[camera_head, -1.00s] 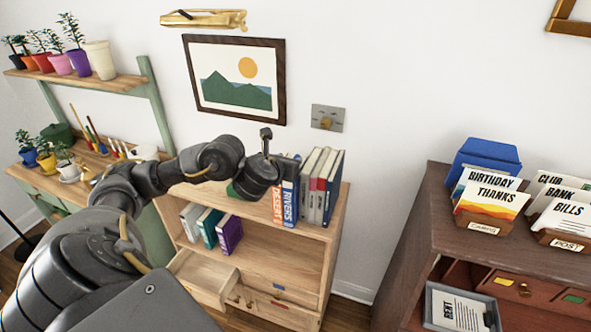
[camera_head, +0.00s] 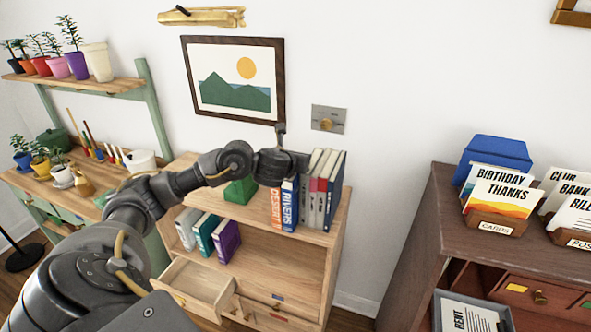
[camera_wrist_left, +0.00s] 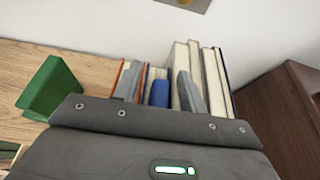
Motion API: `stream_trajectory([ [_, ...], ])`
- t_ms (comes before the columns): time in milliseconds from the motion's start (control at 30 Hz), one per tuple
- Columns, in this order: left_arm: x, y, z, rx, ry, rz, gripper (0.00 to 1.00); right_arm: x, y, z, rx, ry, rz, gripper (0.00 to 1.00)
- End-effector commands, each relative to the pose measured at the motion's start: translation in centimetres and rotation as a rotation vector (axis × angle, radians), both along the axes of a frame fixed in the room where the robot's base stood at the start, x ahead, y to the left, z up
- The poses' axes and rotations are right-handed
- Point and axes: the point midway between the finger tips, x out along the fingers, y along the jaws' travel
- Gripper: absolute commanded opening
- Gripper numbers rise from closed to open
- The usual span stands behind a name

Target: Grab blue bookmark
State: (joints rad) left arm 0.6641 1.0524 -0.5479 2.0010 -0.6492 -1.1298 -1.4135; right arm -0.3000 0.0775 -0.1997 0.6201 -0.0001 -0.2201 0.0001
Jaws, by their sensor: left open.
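A blue tab with a rounded top (camera_wrist_left: 158,93), which looks like the blue bookmark, stands up among the books in the left wrist view. My left gripper (camera_wrist_left: 157,84) is open, with one finger on each side of this tab and a gap to each. In the head view, my left gripper's wrist is above the shelf top, just behind and over the orange "Desert" book (camera_head: 277,209) and the blue "Rivers" book (camera_head: 290,203). Its fingertips and the tab are hidden there. My right gripper is not in view.
A green block (camera_head: 240,191) sits left of the books, also seen in the left wrist view (camera_wrist_left: 50,88). Grey and dark books (camera_head: 322,190) stand close on the right. An open drawer (camera_head: 197,287) juts out below. The wall is close behind.

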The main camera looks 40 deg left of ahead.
Motion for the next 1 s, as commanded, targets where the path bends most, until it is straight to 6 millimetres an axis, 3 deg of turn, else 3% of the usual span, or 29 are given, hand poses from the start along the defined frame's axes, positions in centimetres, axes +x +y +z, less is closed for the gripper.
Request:
stream_trajectory([
  [133,0.0,0.0,0.1,0.0,0.0,0.0,0.39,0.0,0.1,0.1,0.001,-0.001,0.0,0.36],
  [433,0.0,0.0,0.0,0.0,0.0,0.0,0.0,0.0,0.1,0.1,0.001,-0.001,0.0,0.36],
  [733,0.0,0.0,0.4,-0.001,0.0,0.0,0.0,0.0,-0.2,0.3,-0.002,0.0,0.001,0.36],
  [1000,0.0,0.0,5.4,0.0,-0.004,-0.001,0.0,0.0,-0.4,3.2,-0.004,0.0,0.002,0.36],
])
